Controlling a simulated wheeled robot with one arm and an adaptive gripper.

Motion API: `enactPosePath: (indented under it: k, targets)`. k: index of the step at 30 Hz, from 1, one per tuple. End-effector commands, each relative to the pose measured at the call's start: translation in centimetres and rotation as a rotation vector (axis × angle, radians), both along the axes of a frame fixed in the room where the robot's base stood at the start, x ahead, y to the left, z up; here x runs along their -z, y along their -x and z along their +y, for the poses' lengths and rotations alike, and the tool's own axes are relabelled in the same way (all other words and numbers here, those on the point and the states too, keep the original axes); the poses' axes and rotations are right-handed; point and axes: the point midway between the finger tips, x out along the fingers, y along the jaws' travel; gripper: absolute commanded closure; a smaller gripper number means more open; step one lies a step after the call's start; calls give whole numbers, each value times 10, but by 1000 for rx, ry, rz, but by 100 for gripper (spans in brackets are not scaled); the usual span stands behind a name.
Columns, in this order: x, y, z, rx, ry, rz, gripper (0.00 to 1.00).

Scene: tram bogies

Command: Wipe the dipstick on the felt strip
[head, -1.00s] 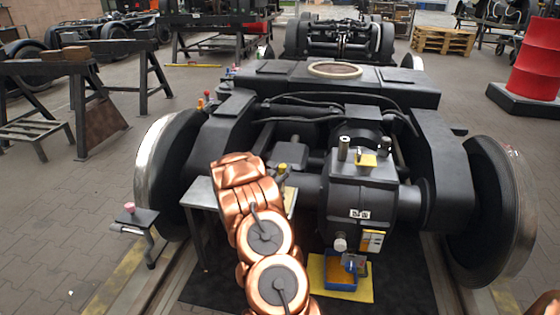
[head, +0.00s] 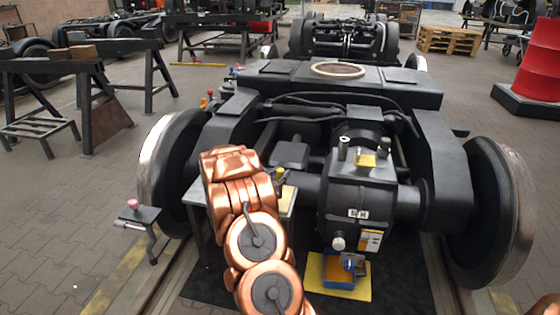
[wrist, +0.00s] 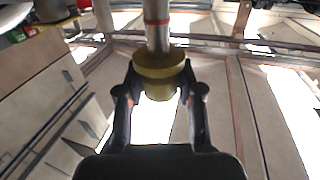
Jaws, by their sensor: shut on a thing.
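In the wrist view my gripper (wrist: 158,88) is shut on the dipstick's brass-yellow knob (wrist: 160,68). A metal rod with a red ring (wrist: 157,22) runs from the knob out of the top of the picture, so its far end is hidden. In the head view my copper arm hides the gripper and the dipstick. A small side table (head: 197,216) stands left of the gearbox (head: 358,190), partly behind my arm. A pale yellowish patch (head: 289,199) shows at its right side; I cannot tell whether this is the felt strip.
A blue bin (head: 339,275) stands on a yellow mat (head: 316,270) below the gearbox. A small stand (head: 138,214) with a pink-red knob is at the left. Large wheels (head: 165,175) flank the bogie. A red drum (head: 536,65) is far right.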

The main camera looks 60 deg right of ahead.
Motion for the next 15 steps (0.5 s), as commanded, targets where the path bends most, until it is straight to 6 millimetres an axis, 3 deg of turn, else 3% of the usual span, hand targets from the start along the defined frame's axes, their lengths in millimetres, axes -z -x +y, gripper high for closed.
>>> enactPosePath:
  k: [9, 15]
  targets:
    - [-42, -6, 5, -12, -1, 1, 100]
    - [-55, -6, 5, -11, -1, 0, 100]
